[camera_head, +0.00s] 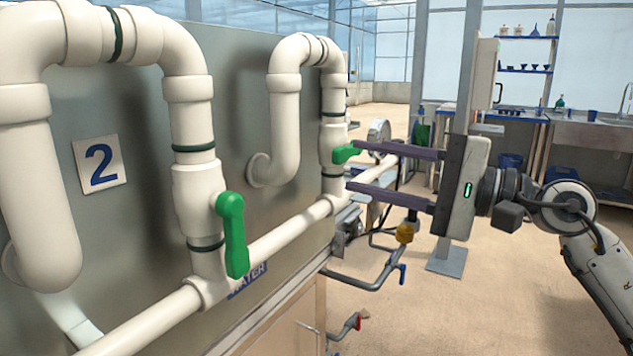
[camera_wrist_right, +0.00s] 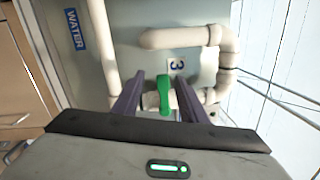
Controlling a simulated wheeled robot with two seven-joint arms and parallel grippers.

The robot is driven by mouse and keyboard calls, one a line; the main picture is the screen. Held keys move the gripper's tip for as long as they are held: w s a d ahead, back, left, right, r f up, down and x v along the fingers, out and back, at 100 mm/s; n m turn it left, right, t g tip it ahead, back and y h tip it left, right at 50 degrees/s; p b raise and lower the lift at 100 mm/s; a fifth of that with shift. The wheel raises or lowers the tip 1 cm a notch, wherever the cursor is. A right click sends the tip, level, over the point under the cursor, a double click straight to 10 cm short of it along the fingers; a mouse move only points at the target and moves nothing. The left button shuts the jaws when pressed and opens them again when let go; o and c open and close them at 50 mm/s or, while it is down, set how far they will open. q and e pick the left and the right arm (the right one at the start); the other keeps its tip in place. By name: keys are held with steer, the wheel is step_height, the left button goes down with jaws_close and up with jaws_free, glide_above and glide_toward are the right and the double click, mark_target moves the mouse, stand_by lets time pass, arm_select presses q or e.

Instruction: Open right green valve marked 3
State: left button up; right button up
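The green valve handle marked 3 (camera_head: 346,153) is on the far white pipe in the head view. In the right wrist view the green handle (camera_wrist_right: 164,92) lies between my gripper's fingers, with the label 3 (camera_wrist_right: 177,66) behind it. My right gripper (camera_head: 352,167) is open, its two purple fingers pointing at the pipe. In the head view the upper fingertip is close to the handle; I cannot tell whether it touches. The wrist view shows the fingers (camera_wrist_right: 158,98) on either side of the handle with gaps. My left gripper is not in view.
A second green handle (camera_head: 232,235) hangs down on the nearer pipe beside the label 2 (camera_head: 100,164). White pipes run along the grey panel (camera_head: 240,60). Below the right gripper are a yellow fitting (camera_head: 405,233) and thin pipes with blue and red levers. Open floor lies to the right.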

steer(key=shift+w+d+r+n+h, duration=0.25)
steer(key=shift+w+d+n+h, duration=0.3)
steer(key=shift+n, duration=0.45)
steer(key=shift+w+a+r, duration=0.1)
steer(key=shift+w+a, duration=0.2)
steer(key=x, duration=0.9)
steer(key=shift+w+a+r, duration=0.1)
jaws_close()
